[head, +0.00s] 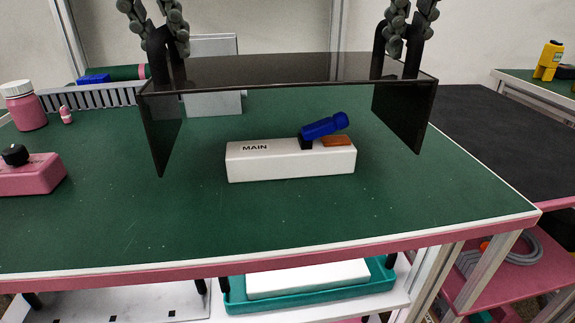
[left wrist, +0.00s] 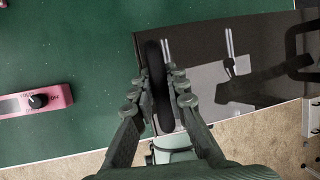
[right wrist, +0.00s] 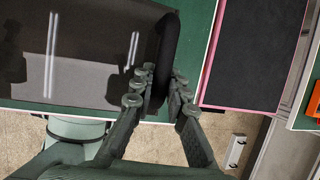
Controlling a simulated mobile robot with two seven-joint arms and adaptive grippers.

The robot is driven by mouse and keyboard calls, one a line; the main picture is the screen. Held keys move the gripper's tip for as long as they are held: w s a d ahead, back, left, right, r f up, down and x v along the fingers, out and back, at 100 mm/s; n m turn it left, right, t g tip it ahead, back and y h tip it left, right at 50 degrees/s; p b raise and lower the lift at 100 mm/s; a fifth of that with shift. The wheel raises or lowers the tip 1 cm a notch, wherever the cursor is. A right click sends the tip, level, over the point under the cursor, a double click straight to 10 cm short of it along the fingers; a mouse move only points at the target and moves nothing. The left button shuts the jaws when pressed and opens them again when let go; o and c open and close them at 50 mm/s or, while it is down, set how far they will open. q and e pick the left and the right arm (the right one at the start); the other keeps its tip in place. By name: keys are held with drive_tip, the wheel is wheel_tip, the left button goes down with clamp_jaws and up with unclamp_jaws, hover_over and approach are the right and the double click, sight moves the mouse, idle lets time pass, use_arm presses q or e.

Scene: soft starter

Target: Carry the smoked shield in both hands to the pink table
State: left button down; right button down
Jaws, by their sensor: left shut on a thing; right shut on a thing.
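The smoked shield (head: 290,68) is a dark, see-through cover with a flat top, two side panels and a black handle at each end. It spans above and around the white MAIN box (head: 290,165); whether its panels touch the bench I cannot tell. My left gripper (head: 168,50) is shut on its left handle, also in the left wrist view (left wrist: 163,80). My right gripper (head: 406,50) is shut on its right handle, also in the right wrist view (right wrist: 160,80). A black-topped table with a pink edge (head: 500,145) stands at the right.
The green bench (head: 200,225) has a pink front edge. A pink switch box (head: 30,175) and a pink jar (head: 25,105) stand at its left. A blue switch lever (head: 325,125) sits on the MAIN box under the shield. The black tabletop looks clear.

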sight(171, 71)
use_arm(q)
drive_tip(key=shift+a+f, duration=0.1)
use_arm(e)
drive_tip(key=shift+d+f, duration=0.1)
